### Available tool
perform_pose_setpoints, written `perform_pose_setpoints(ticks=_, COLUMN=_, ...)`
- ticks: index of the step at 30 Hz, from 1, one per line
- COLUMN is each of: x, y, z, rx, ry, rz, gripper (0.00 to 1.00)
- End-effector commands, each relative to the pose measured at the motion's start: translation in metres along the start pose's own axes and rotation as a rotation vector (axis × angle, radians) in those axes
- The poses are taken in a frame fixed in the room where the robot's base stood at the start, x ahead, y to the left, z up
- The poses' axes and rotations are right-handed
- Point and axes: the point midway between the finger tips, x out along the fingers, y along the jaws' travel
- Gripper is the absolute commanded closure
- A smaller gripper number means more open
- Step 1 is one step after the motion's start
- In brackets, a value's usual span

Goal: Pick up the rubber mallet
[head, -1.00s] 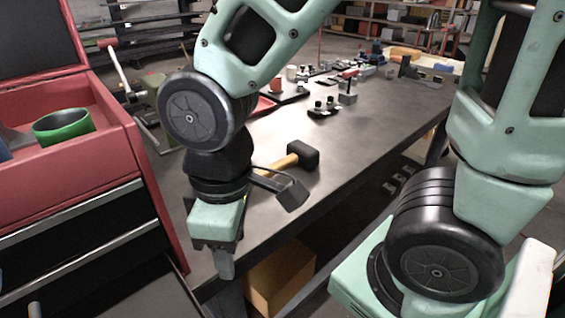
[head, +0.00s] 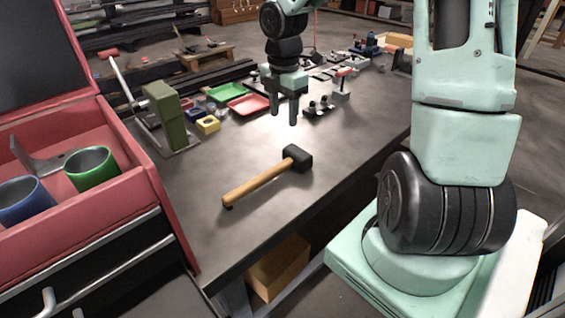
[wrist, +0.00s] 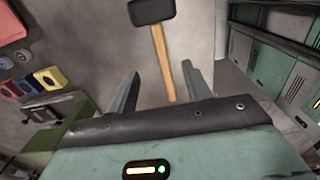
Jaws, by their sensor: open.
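The rubber mallet (head: 266,177) lies on the grey workbench (head: 300,215), with a black head at its upper right and a tan wooden handle pointing to the lower left. In the wrist view the mallet (wrist: 161,55) shows its head at the top and its handle running down toward the space between the fingers. My gripper (head: 284,118) is open and empty, pointing down, above and beyond the mallet in the head view. In the wrist view my gripper's two fingers (wrist: 160,88) stand wide apart, not touching the mallet.
A red tool chest (head: 150,190) with a blue cup (head: 22,203) and a green cup (head: 92,170) stands at the left. A green post (head: 165,115), a green tray (head: 225,92) and a red tray (head: 248,104) are at the back. The bench around the mallet is clear.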

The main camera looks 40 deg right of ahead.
Motion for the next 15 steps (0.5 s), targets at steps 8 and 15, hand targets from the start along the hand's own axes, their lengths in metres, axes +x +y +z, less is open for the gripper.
perform_pose_setpoints(ticks=8, x=0.051, y=-0.001, z=-0.002, rx=-0.004, ry=0.004, rz=-0.006, gripper=0.51)
perform_pose_setpoints(ticks=15, x=0.098, y=-0.001, z=-0.002, rx=-0.003, ry=0.003, rz=-0.005, gripper=0.51)
